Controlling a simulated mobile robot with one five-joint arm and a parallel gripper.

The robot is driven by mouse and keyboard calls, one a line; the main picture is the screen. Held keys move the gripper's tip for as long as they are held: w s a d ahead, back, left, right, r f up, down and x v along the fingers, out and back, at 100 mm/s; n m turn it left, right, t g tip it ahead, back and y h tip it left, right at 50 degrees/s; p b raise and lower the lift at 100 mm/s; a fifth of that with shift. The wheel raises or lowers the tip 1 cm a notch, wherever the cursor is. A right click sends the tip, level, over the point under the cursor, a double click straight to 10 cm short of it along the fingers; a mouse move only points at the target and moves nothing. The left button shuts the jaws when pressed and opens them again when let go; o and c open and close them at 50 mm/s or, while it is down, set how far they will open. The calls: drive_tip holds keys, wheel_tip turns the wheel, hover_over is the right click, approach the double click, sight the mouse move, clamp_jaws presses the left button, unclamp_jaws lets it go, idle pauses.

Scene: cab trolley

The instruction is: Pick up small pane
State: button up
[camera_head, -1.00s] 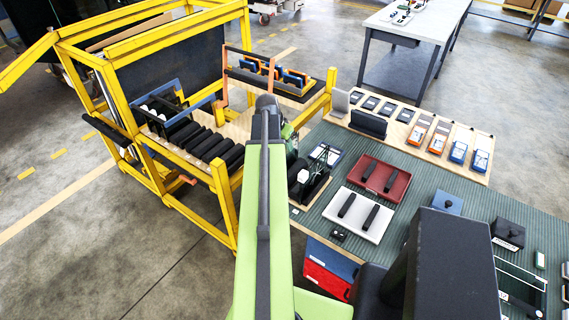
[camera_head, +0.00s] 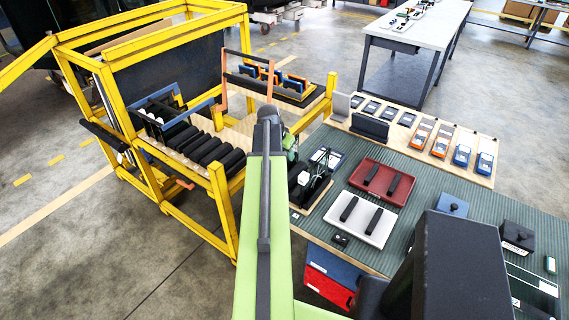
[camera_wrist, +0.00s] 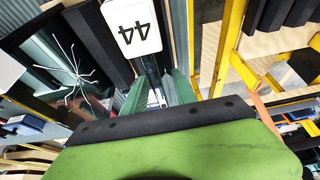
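My gripper (camera_wrist: 158,92) has two green fingers standing apart in the wrist view, over a narrow dark gap beside a black rack (camera_wrist: 95,40). A white tag marked 44 (camera_wrist: 131,26) is on the rack. In the head view the gripper is mostly hidden behind my green arm, just left of the black rack (camera_head: 316,188). A dark see-through pane with white crack-like lines (camera_wrist: 72,66) shows left of the rack in the wrist view. I cannot tell which pane is the small one, or whether a pane edge lies between the fingers.
A yellow trolley (camera_head: 228,205) with black rollers (camera_head: 205,148) stands left of my arm. The green ribbed mat (camera_head: 425,175) carries a red tray (camera_head: 401,200), a white tray (camera_head: 338,224) and dark lidded pieces. A wooden board (camera_head: 400,152) holds several devices behind. Open floor lies left.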

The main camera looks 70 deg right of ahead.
clamp_jaws()
idle(1.4)
